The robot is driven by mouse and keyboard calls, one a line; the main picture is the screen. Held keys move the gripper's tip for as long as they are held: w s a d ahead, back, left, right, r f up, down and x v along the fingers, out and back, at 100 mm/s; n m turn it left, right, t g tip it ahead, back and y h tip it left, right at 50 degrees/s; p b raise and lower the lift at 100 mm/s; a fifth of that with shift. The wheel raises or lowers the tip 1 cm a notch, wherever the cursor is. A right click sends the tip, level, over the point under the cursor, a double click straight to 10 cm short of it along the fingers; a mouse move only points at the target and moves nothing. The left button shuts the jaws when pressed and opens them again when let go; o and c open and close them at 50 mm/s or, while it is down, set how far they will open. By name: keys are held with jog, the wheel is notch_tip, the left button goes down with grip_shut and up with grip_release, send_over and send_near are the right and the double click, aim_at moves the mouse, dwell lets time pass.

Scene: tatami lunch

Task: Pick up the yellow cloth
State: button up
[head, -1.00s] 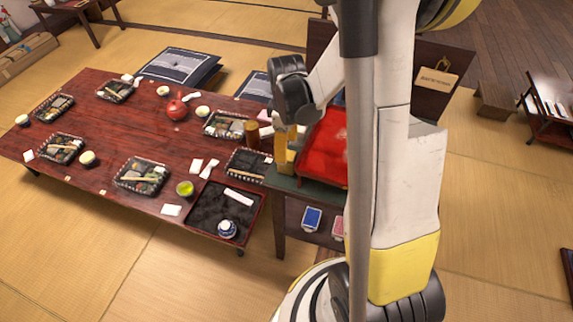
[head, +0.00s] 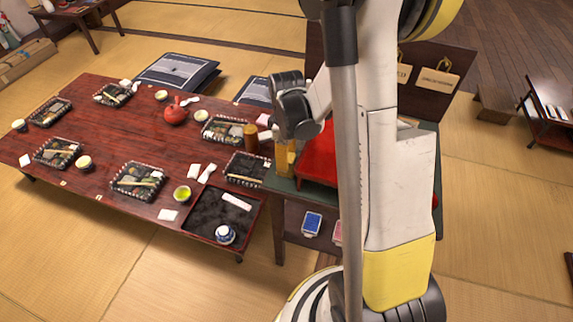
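I cannot make out a yellow cloth for certain. A small amber-yellow upright thing (head: 284,160) shows at the left edge of the green-topped stand (head: 283,183), just below the dark end of my arm; I cannot tell what it is. My gripper (head: 287,132) is at this dark end, small and partly merged with what is behind it. Its fingers cannot be told apart, nor whether it holds anything. My arm and a grey pole hide much of the stand top.
A red thing (head: 318,158) lies on the stand, partly behind my arm. The low red-brown table (head: 120,205) at left holds several lunch trays, cups, a red teapot (head: 176,115) and a dark tray (head: 190,226). A blue pack (head: 312,223) is on the stand's lower shelf. Tatami in front is clear.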

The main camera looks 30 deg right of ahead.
jog(key=shift+r, duration=0.35)
jog(key=shift+c, duration=0.6)
notch_tip(320, 180, up, 9)
jog(key=p, duration=0.4)
jog(key=shift+r+p, duration=0.2)
jog(key=shift+p, duration=0.1)
jog(key=shift+o, duration=1.1)
jog(key=shift+c, duration=0.9)
